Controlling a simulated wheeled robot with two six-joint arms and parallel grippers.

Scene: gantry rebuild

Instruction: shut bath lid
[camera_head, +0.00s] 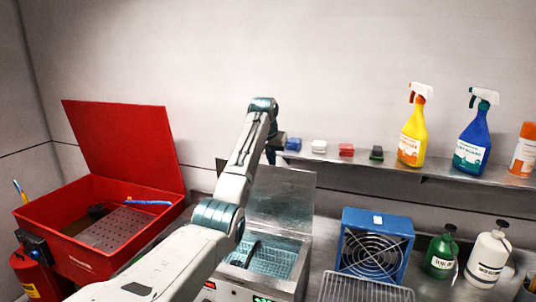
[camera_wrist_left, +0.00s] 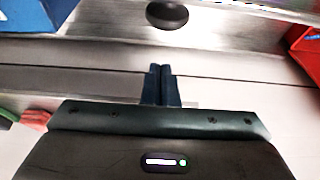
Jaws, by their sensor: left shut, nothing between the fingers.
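The bath is a steel tank (camera_head: 254,286) with a mesh basket (camera_head: 272,262) inside, in the lower middle of the head view. Its steel lid (camera_head: 285,198) stands raised at the back, partly hidden by my left arm. My left gripper (camera_head: 270,156) is above the lid's top edge, near the wall, mostly hidden by the wrist. In the left wrist view, my left gripper (camera_wrist_left: 162,72) has its dark fingers together with nothing between them. A black knob (camera_wrist_left: 167,15) on a steel surface, apparently the lid, lies beyond the fingertips. My right gripper is not in view.
A red parts washer (camera_head: 150,205) with its lid up stands left. A blue fan unit (camera_head: 376,240), a wire rack (camera_head: 366,290) and bottles (camera_head: 440,252) stand right. A wall shelf (camera_head: 400,174) holds small coloured blocks (camera_head: 346,150) and spray bottles (camera_head: 412,135).

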